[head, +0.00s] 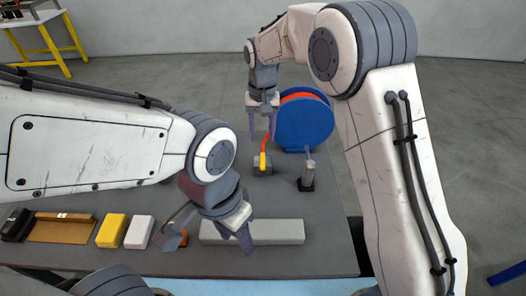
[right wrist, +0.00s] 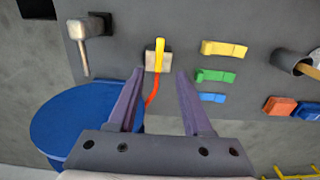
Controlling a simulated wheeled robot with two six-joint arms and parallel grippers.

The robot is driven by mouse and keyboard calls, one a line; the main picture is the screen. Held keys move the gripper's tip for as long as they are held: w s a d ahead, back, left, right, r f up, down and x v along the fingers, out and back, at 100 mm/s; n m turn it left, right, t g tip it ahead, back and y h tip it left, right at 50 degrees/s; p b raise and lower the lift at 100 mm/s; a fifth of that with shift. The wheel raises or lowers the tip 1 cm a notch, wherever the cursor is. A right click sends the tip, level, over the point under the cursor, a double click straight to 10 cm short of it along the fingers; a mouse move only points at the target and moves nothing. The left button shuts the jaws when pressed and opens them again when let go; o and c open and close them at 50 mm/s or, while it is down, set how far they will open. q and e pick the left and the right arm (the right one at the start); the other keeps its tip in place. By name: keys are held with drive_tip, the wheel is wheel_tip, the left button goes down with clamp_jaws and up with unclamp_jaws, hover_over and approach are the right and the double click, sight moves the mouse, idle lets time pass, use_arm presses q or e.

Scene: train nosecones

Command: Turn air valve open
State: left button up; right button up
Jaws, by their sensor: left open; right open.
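The air valve (head: 262,170) is a small metal block with a yellow handle (head: 263,160), standing on the dark table with an orange hose running from it to the blue reel. In the right wrist view the yellow handle (right wrist: 160,54) points roughly along the line of the hose, over the pale valve body (right wrist: 150,62). My right gripper (head: 262,138) is open and empty above and behind the valve. In the right wrist view its fingers (right wrist: 160,72) are spread either side of the handle's line, apparently not touching it. My left gripper (head: 210,243) is open and empty above the table's front.
The blue hose reel (head: 304,124) stands behind the valve. A grey lever device (head: 307,176) is to its right. A long grey bar (head: 275,232) lies in front; yellow (head: 111,230) and white (head: 139,232) blocks lie left. The right wrist view shows coloured clips (right wrist: 216,75) and a cup (right wrist: 290,62).

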sight(263, 162)
wheel_tip(263, 162, down, 10)
drive_tip(key=shift+f+p, duration=0.2)
drive_tip(key=shift+p, duration=0.9)
clamp_jaws()
